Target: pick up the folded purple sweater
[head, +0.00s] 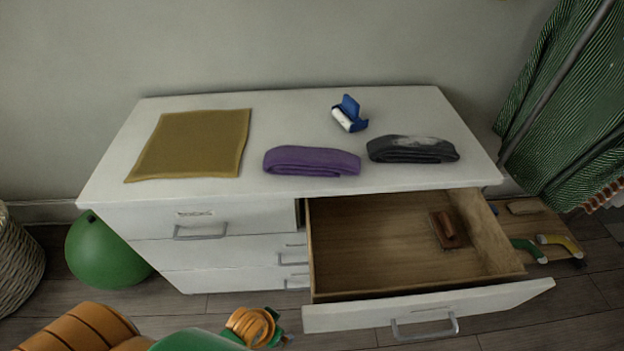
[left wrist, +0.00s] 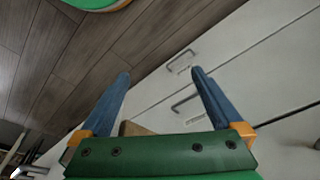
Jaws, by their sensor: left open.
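The folded purple sweater (head: 311,161) lies flat near the front edge of the white dresser top, about the middle, in the head view. My left arm comes in low at the lower left of the head view, in front of the dresser and below its top, apart from the sweater. In the left wrist view my left gripper (left wrist: 160,78) is open, with its two blue fingers apart and nothing between them but the floor and the white drawer fronts behind. The sweater does not show in that view. My right gripper is not in view.
The dresser top (head: 285,115) also holds a mustard cloth (head: 194,144), a blue-and-white item (head: 349,114) and a folded dark garment (head: 412,149) just right of the sweater. An upper right drawer (head: 370,240) is pulled open below, holding a brown object (head: 449,229). A green ball (head: 103,254) lies at left.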

